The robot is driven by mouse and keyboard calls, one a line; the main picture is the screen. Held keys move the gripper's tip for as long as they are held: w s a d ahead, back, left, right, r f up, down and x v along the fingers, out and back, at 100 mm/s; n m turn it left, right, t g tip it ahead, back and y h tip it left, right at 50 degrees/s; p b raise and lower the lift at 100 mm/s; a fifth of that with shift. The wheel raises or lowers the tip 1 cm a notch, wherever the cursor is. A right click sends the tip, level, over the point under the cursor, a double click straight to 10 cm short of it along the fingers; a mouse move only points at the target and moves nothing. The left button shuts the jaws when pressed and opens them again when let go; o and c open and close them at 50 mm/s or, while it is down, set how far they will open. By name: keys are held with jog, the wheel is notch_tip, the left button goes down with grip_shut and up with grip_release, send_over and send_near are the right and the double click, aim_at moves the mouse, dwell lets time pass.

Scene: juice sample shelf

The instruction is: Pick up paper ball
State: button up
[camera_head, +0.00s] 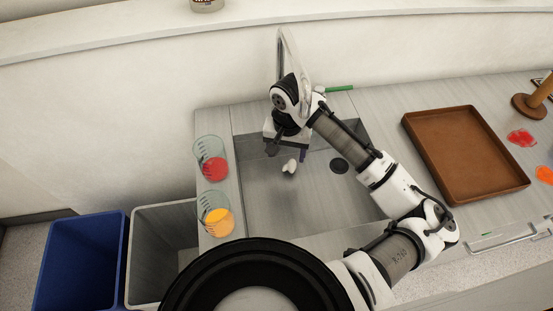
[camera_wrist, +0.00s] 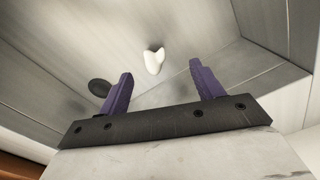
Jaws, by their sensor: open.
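The paper ball (camera_head: 290,166) is a small white crumpled lump lying in the grey sink (camera_head: 320,210), left of the dark drain. In the wrist view the paper ball (camera_wrist: 154,60) lies beyond the fingertips, between the two purple fingers but apart from them. My gripper (camera_head: 287,156) is over the sink, close to the ball in the head view, with its fingers apart and nothing between them. My gripper also shows in the wrist view (camera_wrist: 158,72). How high it is above the ball is hard to tell.
Two beakers, one with red juice (camera_head: 213,170) and one with orange juice (camera_head: 218,221), stand left of the sink. A tap (camera_head: 281,50) rises behind my arm. A brown tray (camera_head: 468,155) lies to the right. Blue (camera_head: 84,262) and grey (camera_head: 165,255) bins stand at left.

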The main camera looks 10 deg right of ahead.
aim_at(289, 165)
notch_tip(289, 165, down, 3)
jog(key=shift+s+d+r+b, duration=0.1)
jog(key=shift+d+r+b, duration=0.1)
jog(key=shift+b, duration=0.55)
jog(key=f+b, duration=0.5)
jog(key=shift+d, duration=0.35)
jog(key=shift+c, duration=0.4)
jog(key=c, duration=1)
jog(key=shift+w+r+p, duration=0.2)
jog(key=shift+r+p, duration=0.05)
jog(key=shift+p, duration=0.1)
